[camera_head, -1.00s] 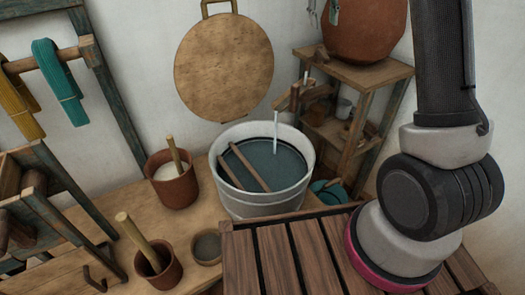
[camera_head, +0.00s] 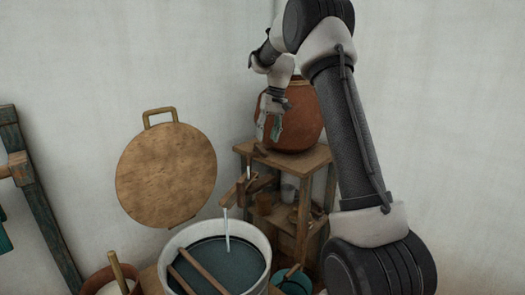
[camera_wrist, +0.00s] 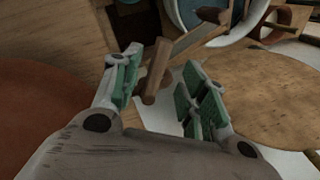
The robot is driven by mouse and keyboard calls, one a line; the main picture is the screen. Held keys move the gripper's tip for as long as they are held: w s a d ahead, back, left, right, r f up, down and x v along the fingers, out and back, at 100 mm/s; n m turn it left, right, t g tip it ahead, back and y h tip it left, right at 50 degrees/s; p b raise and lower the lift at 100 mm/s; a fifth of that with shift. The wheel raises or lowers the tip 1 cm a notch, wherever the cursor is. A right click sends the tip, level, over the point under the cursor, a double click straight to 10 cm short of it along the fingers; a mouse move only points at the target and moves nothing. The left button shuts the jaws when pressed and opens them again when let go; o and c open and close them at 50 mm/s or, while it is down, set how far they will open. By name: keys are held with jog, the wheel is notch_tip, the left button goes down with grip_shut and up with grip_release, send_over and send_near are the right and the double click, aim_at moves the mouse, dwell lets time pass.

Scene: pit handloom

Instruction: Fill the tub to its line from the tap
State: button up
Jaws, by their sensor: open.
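The pale tub (camera_head: 262,252) stands at the bottom of the head view, holding dark blue-grey water (camera_head: 235,270) with two wooden sticks across it. A dark line rings its inner wall near the water; the exact gap is unclear. A thin stream (camera_head: 227,230) runs from the wooden tap (camera_head: 240,190) into the tub. My gripper (camera_head: 270,128) is open and empty, in front of the clay jar and above the tap. In the wrist view, the tap's upright wooden handle (camera_wrist: 156,70) shows between the green-padded fingers (camera_wrist: 158,88), apart from both. The tub also shows there (camera_wrist: 250,25).
The clay jar (camera_head: 301,115) stands on a wooden shelf (camera_head: 305,160) with small pots below. A round wooden lid (camera_head: 165,175) hangs on the wall. A teal bowl (camera_head: 292,281) sits right of the tub. My arm covers part of the shelf's right.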

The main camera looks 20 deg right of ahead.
aim_at(261, 150)
jog(key=f, duration=0.3)
jog(key=a+f, duration=0.1)
jog(key=f, duration=0.2)
jog(key=shift+a, duration=0.1)
grip_shut()
